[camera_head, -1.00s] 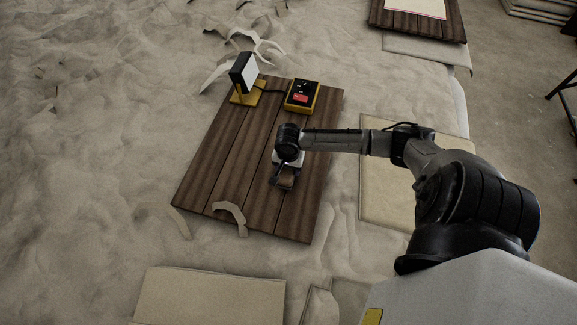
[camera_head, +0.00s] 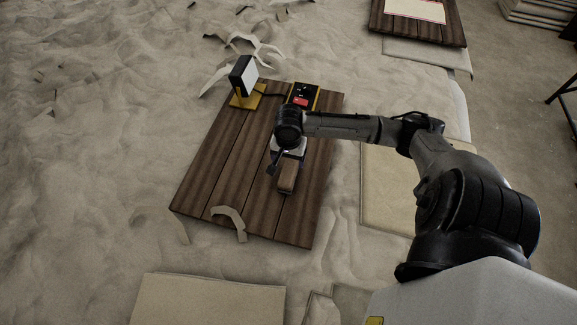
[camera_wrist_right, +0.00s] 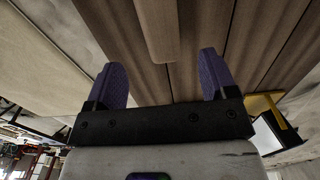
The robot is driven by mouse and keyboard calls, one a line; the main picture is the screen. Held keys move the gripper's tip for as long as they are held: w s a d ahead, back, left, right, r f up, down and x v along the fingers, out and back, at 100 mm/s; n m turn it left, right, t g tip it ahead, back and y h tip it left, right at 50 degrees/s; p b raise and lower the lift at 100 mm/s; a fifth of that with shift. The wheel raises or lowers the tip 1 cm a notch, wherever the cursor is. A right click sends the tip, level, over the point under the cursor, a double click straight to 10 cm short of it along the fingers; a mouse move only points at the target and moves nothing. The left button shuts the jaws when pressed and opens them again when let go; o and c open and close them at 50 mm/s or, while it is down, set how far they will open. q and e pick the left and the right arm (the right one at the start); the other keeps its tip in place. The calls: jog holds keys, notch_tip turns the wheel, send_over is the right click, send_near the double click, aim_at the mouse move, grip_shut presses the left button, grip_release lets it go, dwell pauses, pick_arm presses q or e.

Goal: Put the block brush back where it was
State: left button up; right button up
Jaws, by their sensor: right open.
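The block brush (camera_head: 287,177), a brown wooden block, lies on the dark plank board (camera_head: 235,170), right of its middle. In the right wrist view the block (camera_wrist_right: 155,28) lies beyond and roughly between my fingertips. My right gripper (camera_head: 279,163) is open at the block's far end. Its two purple-padded fingers stand wide apart with nothing between them in the right wrist view (camera_wrist_right: 160,68). Any bristles on the brush are hidden. My left gripper is not in view.
A lamp-like device on a yellow base (camera_head: 244,80) and a yellow-black box (camera_head: 303,96) stand at the board's far end. A curved scrap (camera_head: 229,220) lies on the near edge.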

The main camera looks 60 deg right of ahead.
jog(key=s+a+f+n, duration=0.1)
jog(key=s+a+n, duration=0.1)
jog(key=a, duration=0.3)
jog(key=s+a+f+n+t, duration=0.1)
jog(key=s+a+f+n, duration=0.1)
jog(key=s+a+n, duration=0.1)
jog(key=s+a+f+n+y, duration=0.1)
jog(key=s+a+f+n, duration=0.1)
jog(key=a+n, duration=0.3)
jog(key=shift+s+a+t, duration=0.4)
jog(key=shift+s+a, duration=0.15)
jog(key=shift+a, duration=0.25)
jog(key=s+a+r+n+t, duration=0.1)
jog(key=s+a+n, duration=0.6)
jog(key=shift+s+r+n+t+h, duration=0.2)
jog(key=shift+r+n+t+h, duration=0.1)
jog(key=shift+t+h, duration=0.1)
